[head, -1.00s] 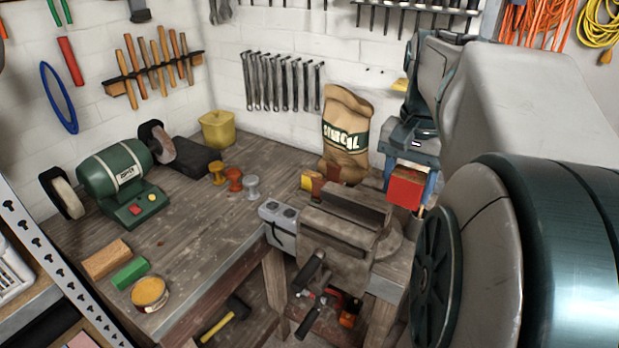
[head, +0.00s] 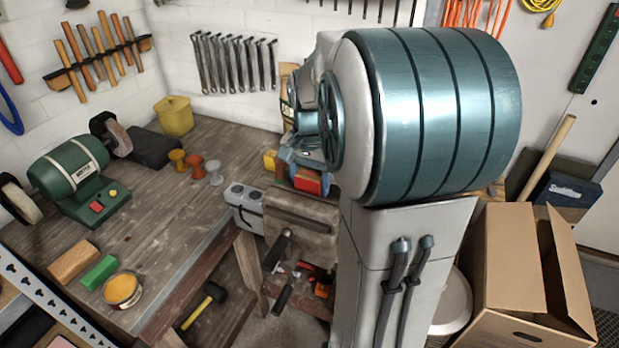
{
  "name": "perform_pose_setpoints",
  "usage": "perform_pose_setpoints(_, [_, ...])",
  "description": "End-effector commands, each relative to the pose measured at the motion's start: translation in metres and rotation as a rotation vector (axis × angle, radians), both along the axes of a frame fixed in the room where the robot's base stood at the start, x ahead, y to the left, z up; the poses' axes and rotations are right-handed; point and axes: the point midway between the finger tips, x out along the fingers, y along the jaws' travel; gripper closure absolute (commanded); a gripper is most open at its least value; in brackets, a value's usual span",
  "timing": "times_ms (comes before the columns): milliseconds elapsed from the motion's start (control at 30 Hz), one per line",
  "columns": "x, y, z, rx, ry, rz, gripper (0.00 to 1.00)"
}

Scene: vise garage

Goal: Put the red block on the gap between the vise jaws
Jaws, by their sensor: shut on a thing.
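The red block (head: 307,181) is held between the blue fingers of my gripper (head: 309,179) in the head view. My gripper is shut on it, and my arm hides part of the hand. The grey-brown vise (head: 298,228) stands at the front right corner of the workbench, its handles hanging in front. The block appears over the back part of the vise top. The gap between the jaws is mostly hidden, and I cannot tell whether the block touches the vise.
The workbench (head: 150,205) carries a green bench grinder (head: 70,168), several small spools, a wooden block (head: 73,260), a green block (head: 99,272) and a round tin (head: 122,289). A grey power strip (head: 244,203) sits left of the vise. An open cardboard box (head: 510,260) stands right.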

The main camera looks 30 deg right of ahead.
Motion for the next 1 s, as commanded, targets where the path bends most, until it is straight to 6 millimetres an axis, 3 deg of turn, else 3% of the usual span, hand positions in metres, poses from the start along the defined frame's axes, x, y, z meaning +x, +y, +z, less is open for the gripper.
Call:
perform_pose_setpoints(333, [0.000, 0.000, -0.004, -0.001, -0.001, 0.000, 0.72])
perform_pose_setpoints(367, [0.000, 0.000, -0.004, -0.001, -0.001, 0.000, 0.47])
perform_pose_setpoints(433, [0.000, 0.000, -0.003, -0.001, -0.001, 0.000, 0.28])
perform_pose_setpoints(767, [0.000, 0.000, -0.001, -0.001, -0.001, 0.000, 0.28])
perform_pose_setpoints(867, [0.000, 0.000, 0.007, -0.001, -0.002, 0.000, 0.28])
perform_pose_setpoints(1000, [0.001, 0.000, 0.033, -0.003, -0.006, 0.000, 0.28])
